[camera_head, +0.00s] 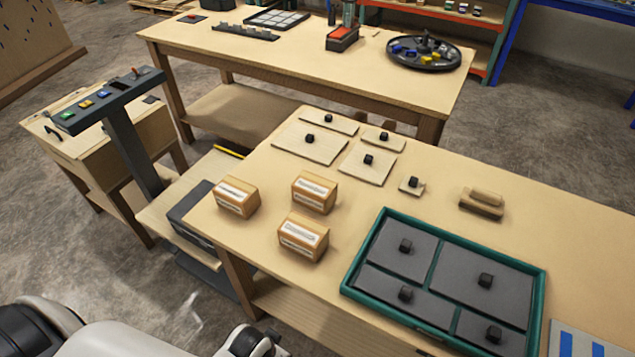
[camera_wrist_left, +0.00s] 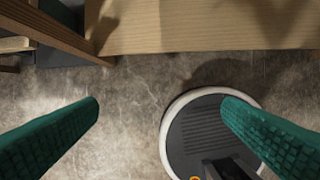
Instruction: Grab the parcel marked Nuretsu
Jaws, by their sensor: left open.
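Three small brown parcels with white labels stand on the near wooden table: a left parcel (camera_head: 236,197), a back right parcel (camera_head: 314,192) and a front parcel (camera_head: 303,236). The print on their labels is too small to read, so I cannot tell which one is marked Nuretsu. My left gripper (camera_wrist_left: 160,106) shows in its wrist view with its two green fingers wide apart and nothing between them. It is over the floor, with a wooden edge ahead of it, away from the parcels. My right gripper is not in view.
On the near table (camera_head: 560,230) are a green-rimmed tray (camera_head: 347,284) with dark knobbed panels, several pale knobbed plates (camera_head: 310,143) and a wooden-handled block (camera_head: 482,202). A button console (camera_head: 108,101) stands at the left. A second table (camera_head: 300,65) is behind.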

